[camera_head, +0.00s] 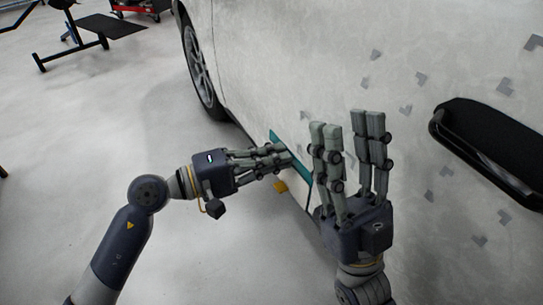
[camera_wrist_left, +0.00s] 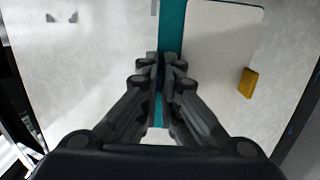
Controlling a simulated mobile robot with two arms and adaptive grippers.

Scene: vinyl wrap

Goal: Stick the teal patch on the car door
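The teal patch (camera_head: 303,171) shows as a narrow strip along the lower part of the pale car door (camera_head: 260,75). In the left wrist view the teal patch (camera_wrist_left: 173,28) runs straight up behind my fingers. My left gripper (camera_head: 285,157) reaches in from the left, its fingertips over the strip and hiding its middle. In the left wrist view, the left gripper's (camera_wrist_left: 163,65) fingers are together. I cannot tell whether they press on the patch or pinch it. My right gripper (camera_head: 348,122) is open and empty, fingers upright in front of the door, right of the patch.
A yellow block (camera_head: 281,186) is just below the strip; it also shows in the left wrist view (camera_wrist_left: 248,82). A black door handle or mirror-like part (camera_head: 490,150) juts out at right. A wheel (camera_head: 198,65) is at upper left.

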